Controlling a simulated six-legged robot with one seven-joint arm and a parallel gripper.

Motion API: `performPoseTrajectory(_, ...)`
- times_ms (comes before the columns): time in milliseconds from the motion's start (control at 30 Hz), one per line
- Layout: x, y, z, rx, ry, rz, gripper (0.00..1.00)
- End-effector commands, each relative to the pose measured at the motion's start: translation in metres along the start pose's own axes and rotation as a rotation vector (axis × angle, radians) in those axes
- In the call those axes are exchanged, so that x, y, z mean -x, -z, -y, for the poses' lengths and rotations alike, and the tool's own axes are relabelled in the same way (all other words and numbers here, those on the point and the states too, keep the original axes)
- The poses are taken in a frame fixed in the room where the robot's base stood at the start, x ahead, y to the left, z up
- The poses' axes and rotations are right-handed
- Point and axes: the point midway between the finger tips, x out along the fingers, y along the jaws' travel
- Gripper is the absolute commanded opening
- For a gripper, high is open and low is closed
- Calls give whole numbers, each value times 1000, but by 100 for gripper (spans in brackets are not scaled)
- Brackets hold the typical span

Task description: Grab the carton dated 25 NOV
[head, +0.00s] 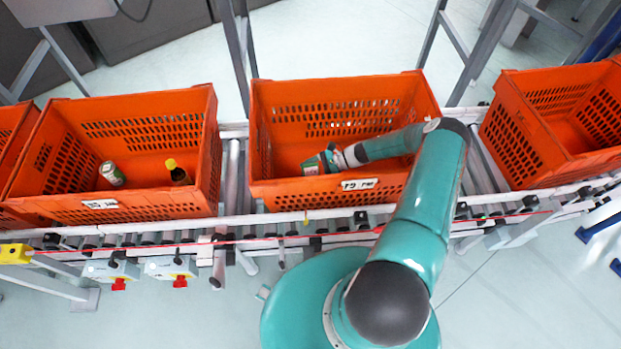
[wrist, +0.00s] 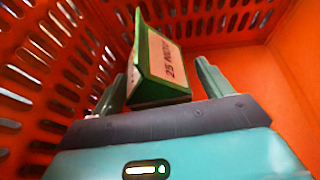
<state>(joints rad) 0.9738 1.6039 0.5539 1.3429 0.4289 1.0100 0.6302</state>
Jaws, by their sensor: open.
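The carton (wrist: 168,62) is green with a pale panel, and the panel reads 25 NOV, upside down in the wrist view. It stands in the middle orange tote (head: 343,86), close to the tote's perforated walls. In the head view the carton (head: 311,167) shows as a small green and reddish patch at the tip of my arm. My gripper (wrist: 160,88) is open, with one finger on each side of the carton's near end. I cannot tell whether the fingers touch it.
The left tote (head: 150,101) holds a can (head: 112,173) and a dark bottle with a yellow cap (head: 178,173). The right tote (head: 545,110) looks empty where visible. The totes sit on a roller conveyor (head: 330,226). The middle tote's walls surround my gripper closely.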

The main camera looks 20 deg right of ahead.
Motion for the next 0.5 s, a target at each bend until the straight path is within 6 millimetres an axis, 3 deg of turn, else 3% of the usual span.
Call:
performPoseTrajectory(167, 0, 0, 0, 0, 0, -1, 76)
performPoseTrajectory(500, 1, 0, 0, 1, 0, -1, 9)
